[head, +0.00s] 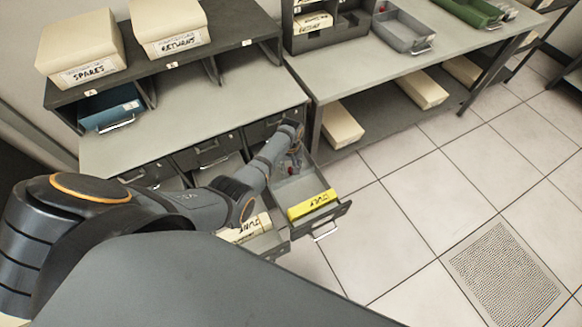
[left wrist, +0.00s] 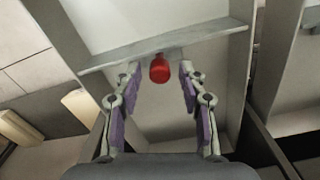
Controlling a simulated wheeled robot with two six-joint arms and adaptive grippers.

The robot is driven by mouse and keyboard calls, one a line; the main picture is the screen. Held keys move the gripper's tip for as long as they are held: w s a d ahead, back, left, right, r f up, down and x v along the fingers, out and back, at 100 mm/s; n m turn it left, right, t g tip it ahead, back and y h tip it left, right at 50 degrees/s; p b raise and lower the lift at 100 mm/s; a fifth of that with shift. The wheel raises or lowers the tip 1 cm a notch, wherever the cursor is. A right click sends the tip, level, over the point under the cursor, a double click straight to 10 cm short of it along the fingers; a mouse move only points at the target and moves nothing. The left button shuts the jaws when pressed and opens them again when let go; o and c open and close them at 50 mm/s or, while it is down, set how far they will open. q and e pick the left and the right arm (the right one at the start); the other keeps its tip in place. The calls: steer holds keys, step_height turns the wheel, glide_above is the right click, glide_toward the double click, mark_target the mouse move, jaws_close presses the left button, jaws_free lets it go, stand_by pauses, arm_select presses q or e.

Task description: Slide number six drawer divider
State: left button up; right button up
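The open drawer (head: 290,193) juts from the right end of the lower cabinet row, with a yellow card block (head: 312,204) near its front. My left gripper (head: 295,160) reaches down into the back part of this drawer. In the left wrist view, a grey divider plate (left wrist: 210,38) crosses the drawer and carries a red knob (left wrist: 159,69). My left gripper's fingers (left wrist: 159,85) are open, one on each side of the knob, with gaps to it. In the head view the arm mostly hides the divider. No drawer number is readable. My right gripper is out of view.
Another open drawer with cream cards (head: 247,229) lies left of it, partly behind my arm. Boxes marked SPARES (head: 85,50) and RETURNS (head: 170,25) stand on the shelf. A bench (head: 385,65) with a grey tray (head: 403,33) is at right. The tiled floor is clear.

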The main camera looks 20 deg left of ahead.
arm_select(q)
step_height(320, 180, up, 12)
stand_by(0.6)
stand_by(0.5)
